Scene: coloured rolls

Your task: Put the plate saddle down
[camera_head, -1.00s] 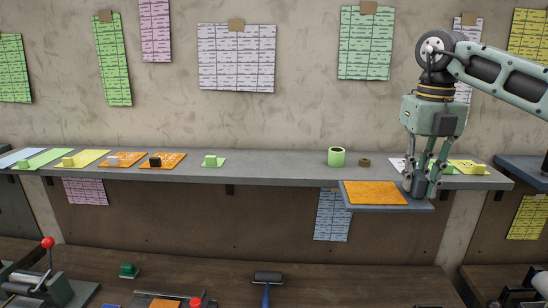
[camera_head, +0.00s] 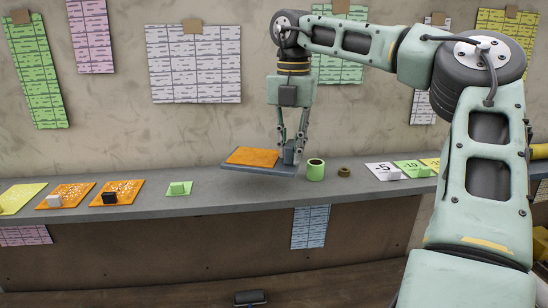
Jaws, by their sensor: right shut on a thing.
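The plate saddle (camera_head: 265,171) is a flat blue-grey tray with a raised block at its right end. An orange plate (camera_head: 252,157) lies on it. My right gripper (camera_head: 290,148) is shut on the saddle's block, fingers pointing down. The saddle is level over the grey shelf (camera_head: 225,195), left of the green roll; I cannot tell whether it touches the shelf or hangs just above it. My left gripper is not in view.
A green roll (camera_head: 315,170) and a small brown ring (camera_head: 344,172) stand close right of the saddle. A green card with a block (camera_head: 179,188) and orange cards (camera_head: 117,193) lie to the left. Bare shelf lies between saddle and green card. My right arm covers the right side.

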